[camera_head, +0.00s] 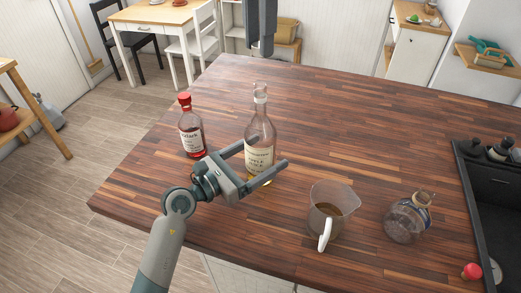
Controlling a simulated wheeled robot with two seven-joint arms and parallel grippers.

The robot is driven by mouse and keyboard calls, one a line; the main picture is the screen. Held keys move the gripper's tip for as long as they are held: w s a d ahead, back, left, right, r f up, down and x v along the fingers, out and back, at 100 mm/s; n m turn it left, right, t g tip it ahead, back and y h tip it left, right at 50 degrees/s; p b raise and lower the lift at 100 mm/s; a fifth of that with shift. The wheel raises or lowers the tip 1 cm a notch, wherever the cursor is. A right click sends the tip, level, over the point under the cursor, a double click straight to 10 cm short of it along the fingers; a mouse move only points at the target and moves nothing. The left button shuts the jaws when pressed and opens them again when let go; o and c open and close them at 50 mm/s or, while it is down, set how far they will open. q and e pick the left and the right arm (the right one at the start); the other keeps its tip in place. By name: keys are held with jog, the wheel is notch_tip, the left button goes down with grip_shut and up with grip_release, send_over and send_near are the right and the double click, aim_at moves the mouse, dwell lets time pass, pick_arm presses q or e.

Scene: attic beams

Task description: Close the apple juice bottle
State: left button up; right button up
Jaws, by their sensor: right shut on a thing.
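The apple juice bottle (260,130) is clear glass with a pale label and stands upright on the wooden counter. Its neck points up and no red cap shows on it. The near finger crosses in front of the label's lower part and hides some of the base. A small red cap (472,271) lies on the counter at the lower right.
A red-capped bottle (191,130) stands left of the juice bottle. A black sink (494,195) is at the right edge. The counter's far middle is clear.

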pick_arm(q)
jog(key=c, duration=1.6)
pick_arm(e)
send_over(259, 85)
jog(key=shift+f, duration=2.45)
jog(key=shift+f, duration=0.1)
jog(key=shift+f, duration=0.8)
jog(key=shift+f, duration=0.55)
